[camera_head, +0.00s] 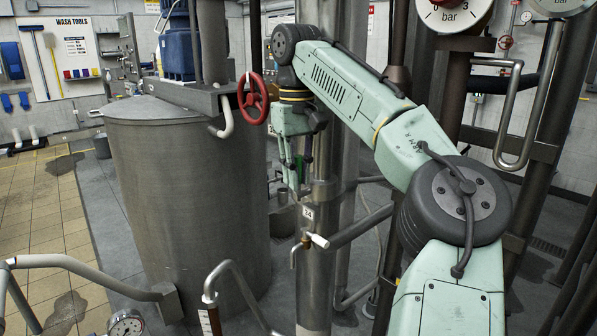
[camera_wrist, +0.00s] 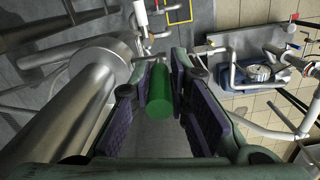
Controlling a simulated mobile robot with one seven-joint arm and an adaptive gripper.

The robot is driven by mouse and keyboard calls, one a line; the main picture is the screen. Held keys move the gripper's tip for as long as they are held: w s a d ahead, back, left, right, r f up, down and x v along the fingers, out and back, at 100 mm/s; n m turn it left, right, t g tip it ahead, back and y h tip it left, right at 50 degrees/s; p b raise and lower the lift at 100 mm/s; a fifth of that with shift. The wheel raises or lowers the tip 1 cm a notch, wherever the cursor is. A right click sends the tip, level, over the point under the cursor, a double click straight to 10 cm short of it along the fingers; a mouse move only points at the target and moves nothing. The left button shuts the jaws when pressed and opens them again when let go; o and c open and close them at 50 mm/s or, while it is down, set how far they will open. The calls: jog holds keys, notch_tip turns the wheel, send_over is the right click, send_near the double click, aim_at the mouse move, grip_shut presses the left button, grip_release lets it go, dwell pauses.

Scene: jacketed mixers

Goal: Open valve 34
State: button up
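A tag reading 34 (camera_head: 308,212) is on the upright steel pipe (camera_head: 316,285) in the head view. Just below it is a small brass tap with a white handle (camera_head: 317,240). My gripper (camera_head: 296,190) points down above and slightly left of the tag, apart from the white handle. Its fingers are open, with dark purple pads apart in the wrist view (camera_wrist: 175,112). A green cylinder (camera_wrist: 158,92) shows between the fingers there, nearer the left pad. I cannot tell whether it touches the pads. A bit of green also shows by the fingers in the head view.
A large steel vessel (camera_head: 185,200) stands left of my gripper. A red handwheel (camera_head: 253,98) is above and left of it. A bent metal tube (camera_head: 235,285) rises in front. Dark pipes and frames crowd the right side. Open tiled floor (camera_head: 40,210) lies far left.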

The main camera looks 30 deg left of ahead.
jog(key=o, duration=0.4)
jog(key=shift+c, duration=0.2)
